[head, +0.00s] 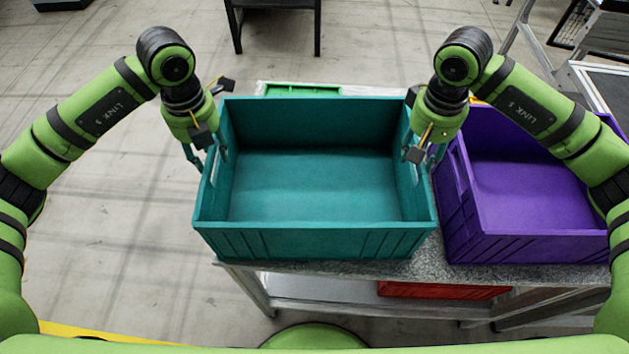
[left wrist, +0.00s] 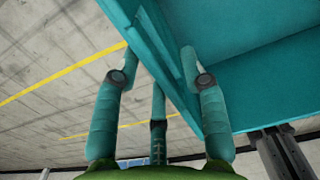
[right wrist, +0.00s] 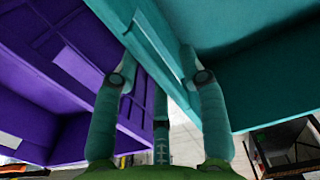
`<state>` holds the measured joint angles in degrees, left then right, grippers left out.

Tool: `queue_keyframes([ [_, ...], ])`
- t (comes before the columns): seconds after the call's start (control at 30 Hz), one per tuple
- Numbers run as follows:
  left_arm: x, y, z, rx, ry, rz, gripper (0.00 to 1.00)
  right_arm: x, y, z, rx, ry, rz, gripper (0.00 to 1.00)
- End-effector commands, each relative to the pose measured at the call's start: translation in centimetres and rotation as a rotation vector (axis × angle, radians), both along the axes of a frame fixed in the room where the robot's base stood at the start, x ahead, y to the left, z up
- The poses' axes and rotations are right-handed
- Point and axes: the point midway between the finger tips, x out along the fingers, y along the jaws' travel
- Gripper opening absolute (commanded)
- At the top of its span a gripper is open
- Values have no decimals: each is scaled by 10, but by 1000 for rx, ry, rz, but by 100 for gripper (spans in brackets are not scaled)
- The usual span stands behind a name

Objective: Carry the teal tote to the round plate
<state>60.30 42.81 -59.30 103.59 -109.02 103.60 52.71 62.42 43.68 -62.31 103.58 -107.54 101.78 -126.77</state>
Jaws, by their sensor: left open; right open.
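The teal tote (head: 315,240) is an empty open box standing on a grey speckled table top, in the middle of the head view. My left gripper (head: 206,156) is at its left wall, open, with fingers on both sides of the wall; the wall also shows between the fingers in the left wrist view (left wrist: 165,50). My right gripper (head: 424,155) is at its right wall, open, with fingers on both sides of that wall, as the right wrist view (right wrist: 165,50) shows. I cannot tell whether any finger touches the tote. I see no round plate in these views.
A purple tote (head: 530,248) stands close to the right of the teal tote, near my right gripper. A green container (head: 302,90) shows behind the teal tote. A red container (head: 445,291) is on the shelf below the table top (head: 420,268). Open floor lies to the left.

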Motion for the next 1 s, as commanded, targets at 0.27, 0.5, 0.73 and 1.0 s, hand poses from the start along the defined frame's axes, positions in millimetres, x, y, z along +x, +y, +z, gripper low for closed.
queue_keyframes([
  [0.27, 0, 0, -37, 0, 2, 0, 42, 0, 0, -37, 0, 2, -1, 42],
  [0.5, 0, 0, -45, 1, -1, 0, 42, 0, 0, -46, 1, 0, -1, 42],
  [0.73, 0, 0, -45, 0, -1, 0, 22, 0, 0, -45, 0, 0, -1, 22],
  [1.0, 0, 0, -45, 0, -1, 0, 0, 0, 0, -45, 0, -1, -1, 0],
])
